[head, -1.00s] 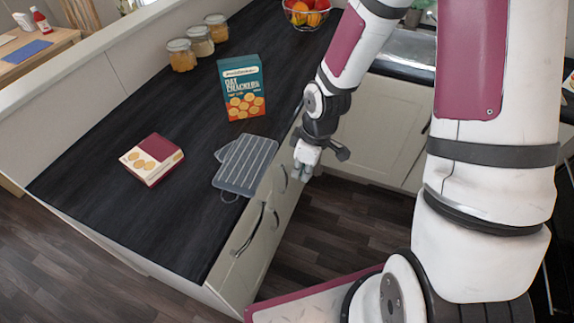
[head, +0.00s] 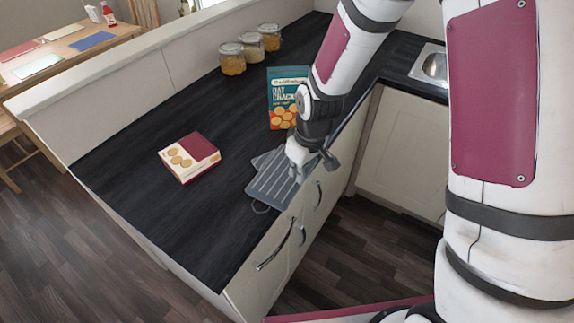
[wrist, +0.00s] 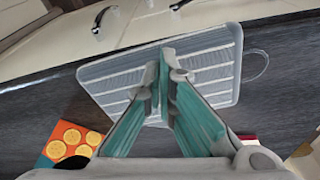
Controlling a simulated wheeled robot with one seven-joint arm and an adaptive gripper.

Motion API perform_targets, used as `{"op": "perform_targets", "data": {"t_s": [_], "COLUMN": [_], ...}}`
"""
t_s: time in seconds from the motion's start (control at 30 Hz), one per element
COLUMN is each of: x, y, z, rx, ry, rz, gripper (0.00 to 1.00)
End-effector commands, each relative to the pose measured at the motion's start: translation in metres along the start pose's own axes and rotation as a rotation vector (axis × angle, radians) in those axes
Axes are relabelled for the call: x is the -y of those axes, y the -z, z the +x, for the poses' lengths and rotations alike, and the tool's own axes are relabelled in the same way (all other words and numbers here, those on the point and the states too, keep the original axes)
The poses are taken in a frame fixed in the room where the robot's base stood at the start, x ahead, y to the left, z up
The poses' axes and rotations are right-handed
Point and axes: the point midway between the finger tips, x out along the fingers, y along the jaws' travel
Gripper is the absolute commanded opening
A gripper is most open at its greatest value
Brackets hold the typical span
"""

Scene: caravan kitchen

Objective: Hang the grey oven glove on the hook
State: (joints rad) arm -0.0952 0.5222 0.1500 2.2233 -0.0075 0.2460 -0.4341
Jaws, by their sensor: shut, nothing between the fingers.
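The grey oven glove (head: 266,187) lies flat on the dark worktop by its front edge, striped with pale lines. Its thin hanging loop (head: 261,209) sticks out at the near end. My gripper (head: 298,174) is over the glove's right part and hides some of it. In the wrist view my gripper (wrist: 162,82) has its fingers together with nothing between them, in front of the glove (wrist: 213,62); I cannot tell whether they touch it. The loop (wrist: 259,65) shows at the right there. I see no hook in either current view.
A red and cream box (head: 190,157) lies to the left. Several jars (head: 232,60) stand at the back. Drawer handles (head: 275,248) project below the front edge. The worktop's near left is clear.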

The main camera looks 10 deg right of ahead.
Motion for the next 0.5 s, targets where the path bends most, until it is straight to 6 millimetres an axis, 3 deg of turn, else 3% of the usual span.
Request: {"op": "perform_targets", "data": {"t_s": [0.27,0.5], "x": [0.001,0.0], "y": [0.047,0.042], "z": [0.008,0.023], "rx": [0.0,0.001], "ry": [0.0,0.0], "rz": [-0.002,0.0], "gripper": [0.0,0.0]}}
